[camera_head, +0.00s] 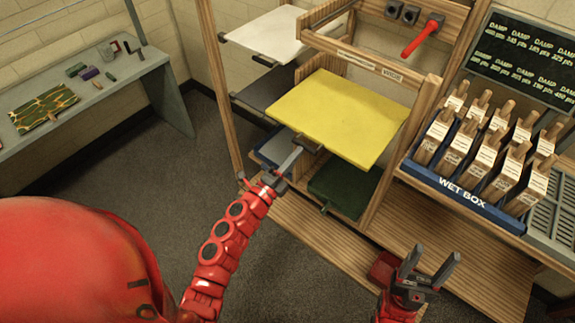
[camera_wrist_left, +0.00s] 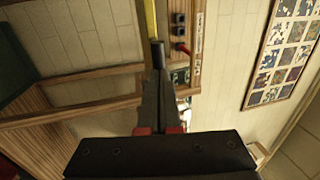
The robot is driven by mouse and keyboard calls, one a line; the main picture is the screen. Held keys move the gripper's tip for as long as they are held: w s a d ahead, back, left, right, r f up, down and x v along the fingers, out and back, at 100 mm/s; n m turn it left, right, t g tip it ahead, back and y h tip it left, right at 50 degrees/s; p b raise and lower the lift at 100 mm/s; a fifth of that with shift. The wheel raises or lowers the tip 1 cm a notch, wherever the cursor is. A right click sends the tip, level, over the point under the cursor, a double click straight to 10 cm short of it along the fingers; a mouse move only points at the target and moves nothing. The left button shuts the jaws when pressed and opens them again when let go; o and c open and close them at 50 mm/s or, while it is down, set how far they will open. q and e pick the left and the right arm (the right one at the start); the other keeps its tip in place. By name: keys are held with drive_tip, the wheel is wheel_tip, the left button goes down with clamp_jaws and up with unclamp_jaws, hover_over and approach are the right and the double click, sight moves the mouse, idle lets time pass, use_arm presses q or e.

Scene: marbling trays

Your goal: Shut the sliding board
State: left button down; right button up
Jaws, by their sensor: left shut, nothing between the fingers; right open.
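A yellow board (camera_head: 345,110) lies flat in the wooden rack (camera_head: 412,120) and sticks out of its front, further than the other boards. Its thin yellow edge shows at the top of the left wrist view (camera_wrist_left: 150,18). My left gripper (camera_head: 299,146) is shut and empty, with its fingertips at the near left edge of the yellow board. I cannot tell whether they touch it. The shut fingers also show in the left wrist view (camera_wrist_left: 158,46). My right gripper (camera_head: 430,262) is open and empty, low in front of the rack.
White (camera_head: 265,34), dark grey (camera_head: 264,90), blue-grey (camera_head: 274,149) and dark green (camera_head: 343,188) boards also sit in the rack. A blue wet box (camera_head: 463,190) with several wooden-handled tools stands right. A grey table (camera_head: 100,92) is far left. Floor between is clear.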

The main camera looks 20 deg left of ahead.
sight(340, 112)
use_arm(q)
drive_tip(key=f+b+x, duration=0.1)
drive_tip(key=b+x, duration=0.2)
drive_tip(key=x, duration=0.4)
drive_tip(key=f+b+x, duration=0.2)
drive_tip(key=b+x, duration=0.1)
drive_tip(key=x, duration=0.4)
drive_tip(key=f+b+x, duration=0.1)
drive_tip(key=b+x, duration=0.2)
drive_tip(key=x, duration=0.4)
drive_tip(key=shift+w+d+f, duration=0.15)
drive_tip(key=shift+w+d, duration=0.05)
drive_tip(key=shift+w, duration=0.4)
drive_tip(key=shift+w+d+b, duration=0.15)
drive_tip(key=shift+w+b, duration=0.2)
drive_tip(key=shift+w, duration=0.2)
drive_tip(key=shift+r, duration=0.4)
